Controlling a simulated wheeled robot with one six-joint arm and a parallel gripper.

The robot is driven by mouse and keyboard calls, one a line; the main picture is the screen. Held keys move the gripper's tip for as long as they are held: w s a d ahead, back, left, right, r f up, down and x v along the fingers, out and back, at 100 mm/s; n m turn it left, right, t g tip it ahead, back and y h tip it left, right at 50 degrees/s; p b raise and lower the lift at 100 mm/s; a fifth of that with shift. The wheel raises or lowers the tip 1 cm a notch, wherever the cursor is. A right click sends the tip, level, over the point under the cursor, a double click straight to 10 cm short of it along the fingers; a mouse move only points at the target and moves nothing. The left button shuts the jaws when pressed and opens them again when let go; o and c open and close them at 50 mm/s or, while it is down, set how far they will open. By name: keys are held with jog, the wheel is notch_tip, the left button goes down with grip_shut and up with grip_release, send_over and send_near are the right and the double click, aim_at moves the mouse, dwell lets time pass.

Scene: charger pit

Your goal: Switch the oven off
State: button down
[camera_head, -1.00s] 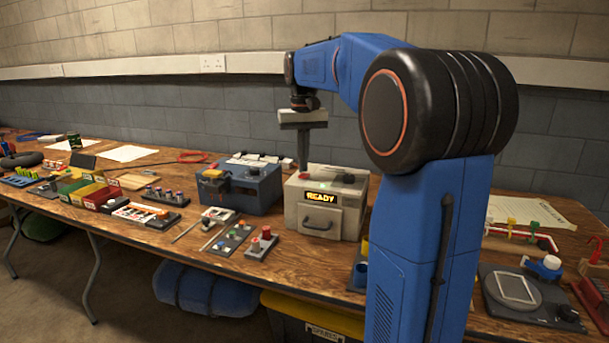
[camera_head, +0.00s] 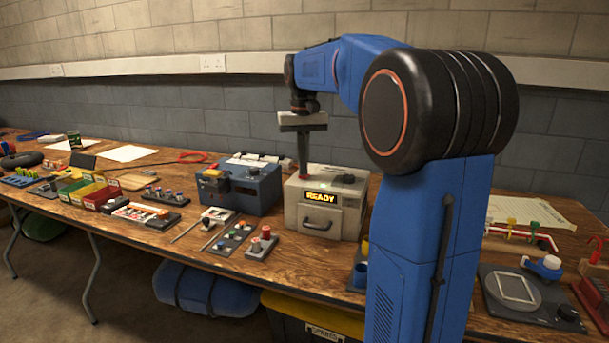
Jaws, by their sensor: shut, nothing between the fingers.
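The oven (camera_head: 325,211) is a beige box with a front door and handle on the wooden bench. Its lit display (camera_head: 321,197) reads READY in yellow. A dark round knob or button (camera_head: 349,179) sits on its top at the right. A small red spot (camera_head: 301,177) shows on top at the left, at my fingertips. My gripper (camera_head: 303,176) points straight down, shut and empty, with its tips at the oven's top left. I cannot tell whether the tips touch or press the red spot. The green spot is not visible now.
A blue box device (camera_head: 240,190) stands close left of the oven. Small control blocks with coloured knobs (camera_head: 262,243) lie in front of it. The bench edge is just ahead of the oven.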

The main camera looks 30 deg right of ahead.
jog(key=shift+f, duration=0.3)
notch_tip(320, 180, up, 7)
dwell(1.3)
dwell(0.4)
jog(key=s+a+f+n+t, duration=0.1)
jog(key=s+a+f, duration=0.4)
jog(key=s+f, duration=0.3)
jog(key=s+a+f+n+t, duration=0.2)
jog(key=s+a+f, duration=0.3)
jog(key=s+f, duration=0.3)
jog(key=s+a+f+n+t, duration=0.1)
jog(key=s+a+f, duration=0.4)
jog(key=s, duration=0.9)
jog(key=shift+s+a+f+t, duration=0.1)
jog(key=shift+a+f+t, duration=0.1)
jog(key=shift+f, duration=0.6)
jog(key=shift+a+f+t, duration=0.2)
jog(key=shift+f, duration=0.6)
